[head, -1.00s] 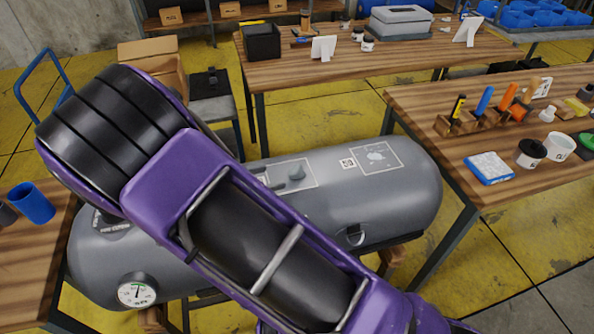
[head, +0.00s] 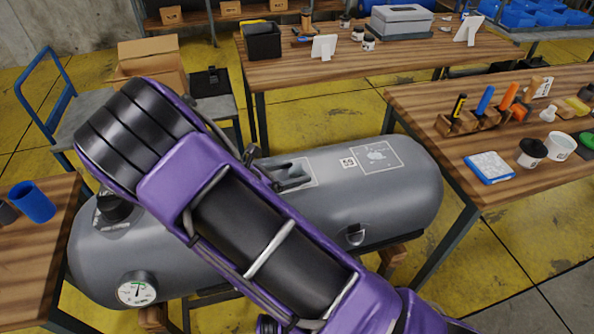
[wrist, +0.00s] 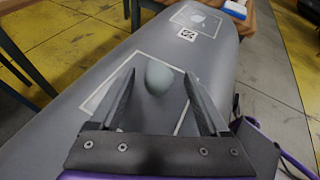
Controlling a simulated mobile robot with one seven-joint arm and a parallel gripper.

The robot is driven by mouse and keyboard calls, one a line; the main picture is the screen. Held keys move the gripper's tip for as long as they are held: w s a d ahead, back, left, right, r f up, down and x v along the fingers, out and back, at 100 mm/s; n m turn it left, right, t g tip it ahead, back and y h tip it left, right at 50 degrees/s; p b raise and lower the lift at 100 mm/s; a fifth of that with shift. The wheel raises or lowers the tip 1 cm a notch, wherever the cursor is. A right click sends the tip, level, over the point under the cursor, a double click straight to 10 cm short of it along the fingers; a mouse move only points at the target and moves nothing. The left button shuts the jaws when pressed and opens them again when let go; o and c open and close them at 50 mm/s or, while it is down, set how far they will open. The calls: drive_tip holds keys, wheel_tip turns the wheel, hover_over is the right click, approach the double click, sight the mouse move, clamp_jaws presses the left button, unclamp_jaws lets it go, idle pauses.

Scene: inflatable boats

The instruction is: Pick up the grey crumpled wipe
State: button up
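The grey crumpled wipe (wrist: 158,76) is a small rounded grey lump in a pale outlined square on top of the grey tank (wrist: 60,125). In the wrist view it shows between and slightly beyond the fingertips of my gripper (wrist: 160,82). The gripper is open, with a finger on either side and nothing held. I cannot tell whether the fingers touch the tank. In the head view my gripper (head: 292,176) is over the near outlined square on the tank (head: 415,190), and the wipe there is largely hidden by it.
A second outlined square farther along the tank holds a paler crumpled piece (head: 376,155), beside a small printed label (head: 348,162). A pressure gauge (head: 137,290) sticks out at the tank's near left end. Wooden tables stand right (head: 430,100) and left (head: 50,260).

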clamp_jaws()
